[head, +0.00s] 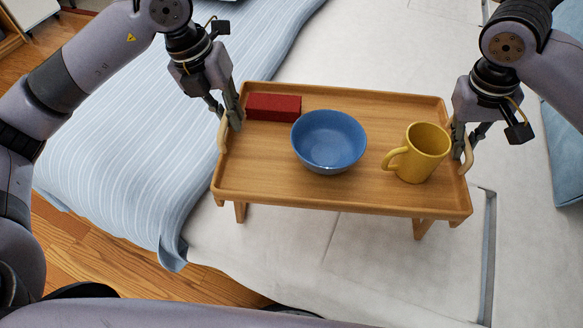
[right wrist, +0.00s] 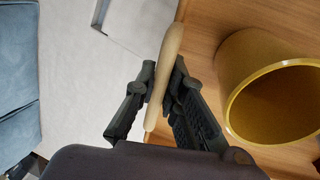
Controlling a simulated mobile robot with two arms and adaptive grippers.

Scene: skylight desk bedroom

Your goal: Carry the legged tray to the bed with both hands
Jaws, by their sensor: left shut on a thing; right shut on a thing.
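The legged tray (head: 270,174) is wooden, with a low rim, short legs and a handle at each end. In the head view it is over the white part of the bed (head: 300,262); I cannot tell whether its legs touch the bed. My left gripper (head: 230,112) is shut on the left handle (head: 222,135). My right gripper (head: 463,148) is shut on the right handle (head: 468,156), and the right wrist view shows its fingers around that pale handle (right wrist: 166,70). On the tray stand a blue bowl (head: 329,140), a yellow mug (head: 422,152) and a dark red box (head: 274,107).
A blue striped blanket (head: 140,130) covers the left part of the bed. A blue cushion (head: 566,115) is at the right edge. Wooden floor (head: 90,250) shows at lower left. White bedding around the tray looks clear, with a grey strip (head: 488,255) at right.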

